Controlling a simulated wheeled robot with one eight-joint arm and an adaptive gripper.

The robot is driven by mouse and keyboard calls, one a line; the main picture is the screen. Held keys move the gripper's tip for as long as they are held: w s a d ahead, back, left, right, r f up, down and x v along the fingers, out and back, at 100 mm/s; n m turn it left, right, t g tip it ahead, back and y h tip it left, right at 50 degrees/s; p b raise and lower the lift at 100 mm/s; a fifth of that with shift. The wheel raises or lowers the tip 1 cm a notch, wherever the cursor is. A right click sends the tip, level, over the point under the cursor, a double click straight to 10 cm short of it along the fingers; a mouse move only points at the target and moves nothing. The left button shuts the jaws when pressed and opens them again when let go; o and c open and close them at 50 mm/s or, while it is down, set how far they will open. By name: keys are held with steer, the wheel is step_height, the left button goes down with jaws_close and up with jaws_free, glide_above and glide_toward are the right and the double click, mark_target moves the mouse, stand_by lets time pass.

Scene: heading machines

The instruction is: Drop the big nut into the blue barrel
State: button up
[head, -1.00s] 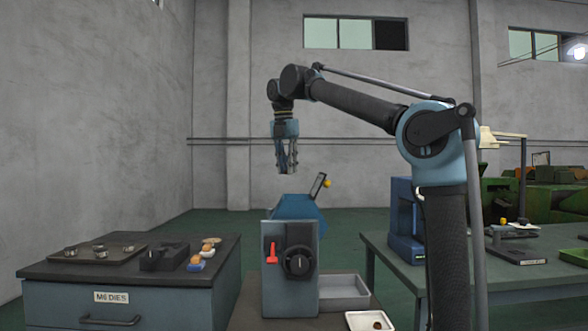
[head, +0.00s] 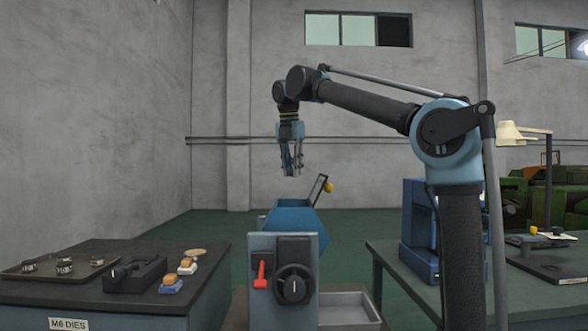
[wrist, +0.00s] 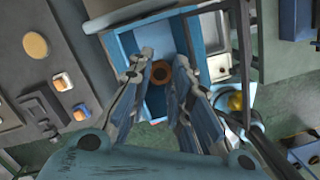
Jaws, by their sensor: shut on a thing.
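The blue barrel (head: 290,216) is an open, faceted tub behind the grey front panel of a machine, with its lid tilted up at the right. My gripper (head: 292,174) hangs pointing down above the barrel, clear of its rim. In the wrist view my gripper (wrist: 166,62) is shut on the big nut (wrist: 160,74), a brown ring with a dark hole, held near the fingertips. The blue barrel's opening (wrist: 154,103) shows below and around the nut. The nut cannot be made out in the head view.
The machine's panel (head: 268,255) has a red lever and a black knob. A grey tray (head: 345,304) lies at its right. A dark bench (head: 70,290) at left holds dies and blocks. A green-topped table (head: 385,255) with a blue machine (head: 417,225) stands at right.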

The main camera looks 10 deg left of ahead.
step_height(320, 180, down, 8)
steer(key=shift+a+r, duration=0.15)
steer(key=shift+r, duration=0.05)
stand_by(0.6)
steer(key=shift+s, duration=0.1)
steer(key=o, duration=1)
steer(key=r, duration=0.4)
steer(key=s+r, duration=0.1)
steer(key=r, duration=0.6)
steer(key=shift+s+a+r, duration=0.2)
steer(key=shift+s+r, duration=0.1)
steer(key=shift+r, duration=0.1)
